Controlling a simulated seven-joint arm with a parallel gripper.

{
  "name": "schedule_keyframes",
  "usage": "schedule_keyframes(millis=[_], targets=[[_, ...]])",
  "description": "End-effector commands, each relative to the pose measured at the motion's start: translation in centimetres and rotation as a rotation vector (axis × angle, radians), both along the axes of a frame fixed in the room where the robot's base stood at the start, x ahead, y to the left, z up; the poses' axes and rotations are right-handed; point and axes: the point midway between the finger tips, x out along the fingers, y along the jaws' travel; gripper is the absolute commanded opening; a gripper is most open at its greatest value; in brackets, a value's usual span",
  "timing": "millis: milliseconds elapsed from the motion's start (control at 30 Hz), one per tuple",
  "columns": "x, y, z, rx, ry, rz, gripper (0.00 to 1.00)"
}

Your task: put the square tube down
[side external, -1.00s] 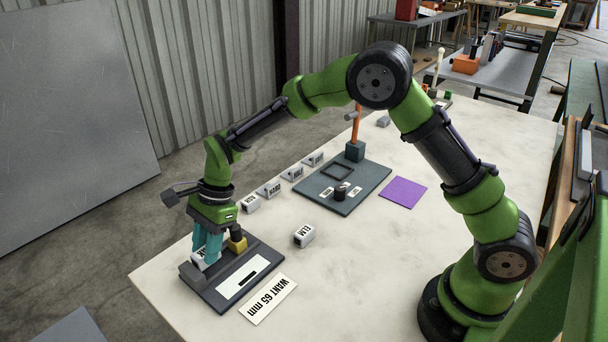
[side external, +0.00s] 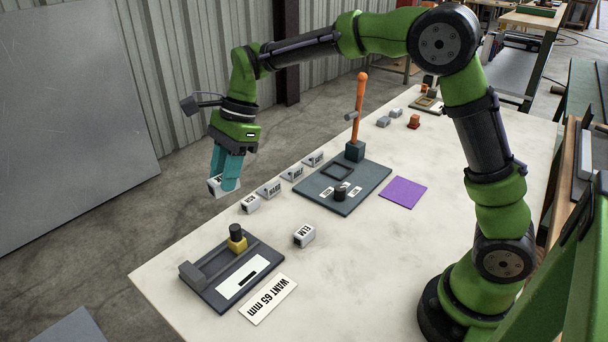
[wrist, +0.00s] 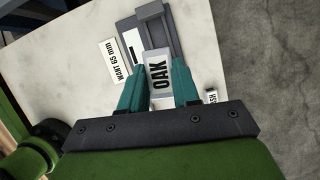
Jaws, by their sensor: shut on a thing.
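The square tube (side external: 216,187) is pale grey, and the wrist view shows it with black OAK lettering (wrist: 159,76). My gripper (side external: 226,172) has its two teal fingers shut on the tube's sides. In the side view, it holds the tube well above the table's far left edge, beyond the dark gauge fixture (side external: 210,291). The tube touches nothing below it. The wrist view shows my gripper (wrist: 158,82) pointing down, with the fixture (wrist: 167,32) beneath and past the tube. The tube's underside is hidden there.
A row of labelled blocks (side external: 269,189) lines the far edge, with an ELM block (side external: 304,236) nearer. A dark lever press (side external: 370,185), a purple square (side external: 403,192) and a "WANT 65 mm" card (side external: 268,299) lie on the table. The near middle is clear.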

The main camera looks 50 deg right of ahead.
Motion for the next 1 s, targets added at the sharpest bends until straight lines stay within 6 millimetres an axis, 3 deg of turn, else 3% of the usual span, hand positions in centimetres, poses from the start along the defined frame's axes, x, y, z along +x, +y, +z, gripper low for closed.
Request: schedule_keyframes(millis=[33,100,300,433,600,667,767,1000], targets=[[-0.9,-2.5,-1.0,0.0,0.006,-0.03,0.01],[-2.3,-5.3,-2.6,0.001,0.006,-0.052,0.01],[-8.1,-11.3,-7.4,0.002,0.004,-0.058,0.01],[-12.1,-13.1,-10.1,0.001,0.003,-0.025,0.01],[-15.7,-13.5,-12.6,0.001,0.002,0.062,0.01],[-16.1,-13.4,-13.1,0.0,0.001,0.095,0.01],[-15.0,-13.6,-13.2,0.0,0.0,0.131,0.01],[-9.2,-13.4,-13.8,0.0,-0.002,0.14,0.01]])
